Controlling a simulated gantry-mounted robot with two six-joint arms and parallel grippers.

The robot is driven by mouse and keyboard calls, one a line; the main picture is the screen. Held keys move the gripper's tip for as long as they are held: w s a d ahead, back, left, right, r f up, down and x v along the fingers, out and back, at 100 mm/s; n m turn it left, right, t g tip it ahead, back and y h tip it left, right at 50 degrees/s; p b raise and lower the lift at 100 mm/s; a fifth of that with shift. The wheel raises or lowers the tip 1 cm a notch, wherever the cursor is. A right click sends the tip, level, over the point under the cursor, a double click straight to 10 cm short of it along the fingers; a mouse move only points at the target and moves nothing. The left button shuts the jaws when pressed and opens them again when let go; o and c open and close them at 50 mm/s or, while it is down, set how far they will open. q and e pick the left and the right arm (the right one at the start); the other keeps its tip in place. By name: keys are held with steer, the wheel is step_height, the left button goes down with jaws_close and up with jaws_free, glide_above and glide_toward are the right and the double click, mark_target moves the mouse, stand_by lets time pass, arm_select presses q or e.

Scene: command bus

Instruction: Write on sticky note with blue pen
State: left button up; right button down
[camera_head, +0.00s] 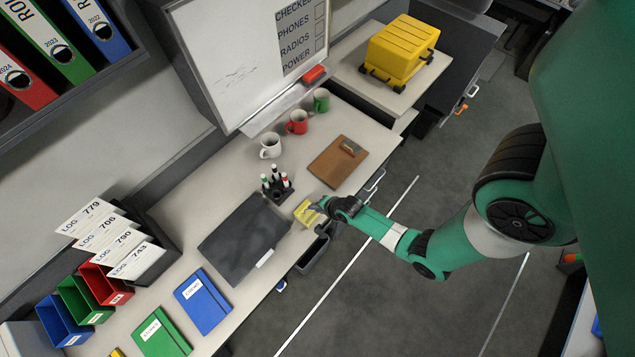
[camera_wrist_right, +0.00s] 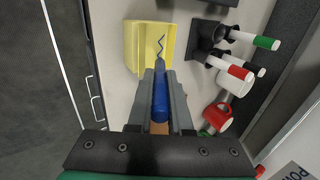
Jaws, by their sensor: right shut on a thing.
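A yellow sticky note pad (camera_head: 305,213) lies on the desk beside the dark grey folder; it also shows in the right wrist view (camera_wrist_right: 140,45). A short wavy blue line runs across the right part of its top sheet. My right gripper (camera_wrist_right: 160,88) is shut on a blue pen (camera_wrist_right: 160,100), whose tip points at the lower end of the line. Whether the tip touches the paper I cannot tell. In the head view my right gripper (camera_head: 323,206) is at the pad's right side, and the pen is too small to make out. My left gripper is not in view.
A marker holder (camera_head: 276,188) with several markers stands just behind the pad. White (camera_head: 270,146), red (camera_head: 296,122) and green mugs (camera_head: 321,100) stand farther back. A brown clipboard (camera_head: 337,162) lies to the right, the dark folder (camera_head: 243,238) to the left.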

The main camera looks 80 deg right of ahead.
steer(key=shift+d, duration=0.35)
step_height(320, 180, up, 7)
steer(key=p, duration=0.6)
steer(key=shift+f+p, duration=0.15)
steer(key=shift+p, duration=0.15)
steer(key=shift+f, duration=0.1)
steer(key=shift+s, duration=0.1)
